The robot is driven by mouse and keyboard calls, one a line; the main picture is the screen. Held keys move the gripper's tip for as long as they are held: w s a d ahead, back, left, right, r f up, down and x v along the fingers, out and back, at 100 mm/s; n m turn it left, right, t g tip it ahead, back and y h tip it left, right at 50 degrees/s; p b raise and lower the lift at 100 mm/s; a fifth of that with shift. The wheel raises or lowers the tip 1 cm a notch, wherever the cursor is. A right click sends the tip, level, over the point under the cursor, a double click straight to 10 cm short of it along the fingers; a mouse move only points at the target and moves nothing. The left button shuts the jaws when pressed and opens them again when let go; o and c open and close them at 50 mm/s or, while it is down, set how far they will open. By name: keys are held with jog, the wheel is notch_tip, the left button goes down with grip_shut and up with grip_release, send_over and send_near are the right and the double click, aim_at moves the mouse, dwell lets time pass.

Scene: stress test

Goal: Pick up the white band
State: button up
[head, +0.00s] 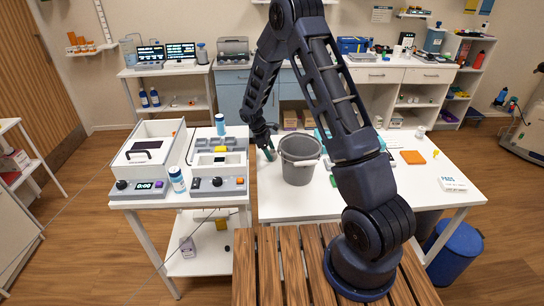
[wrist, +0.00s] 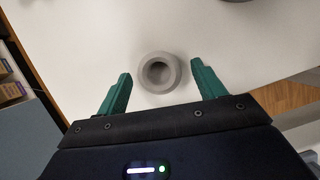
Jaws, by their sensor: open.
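A pale grey-white ring-shaped thing (wrist: 160,89), which looks like the white band, shows in the wrist view on the white table top (wrist: 80,35). It has a round dark hole at its middle. My gripper (wrist: 160,76) has its two green fingers spread on either side of the ring, with a gap on each side and nothing held. In the head view my gripper (head: 269,153) points down over the back left part of the table, just left of the grey bucket (head: 300,174). I cannot make out the ring in the head view.
The grey bucket stands close to the right of my gripper. Left is another table (head: 205,200) with a white open-topped box (head: 148,150) and devices. An orange pad (head: 412,157) and a white labelled box (head: 452,184) lie to the right. The table's front left is clear.

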jog(key=shift+d+f, duration=0.15)
jog(key=shift+f, duration=0.3)
jog(key=c, duration=1)
jog(key=shift+r, duration=0.1)
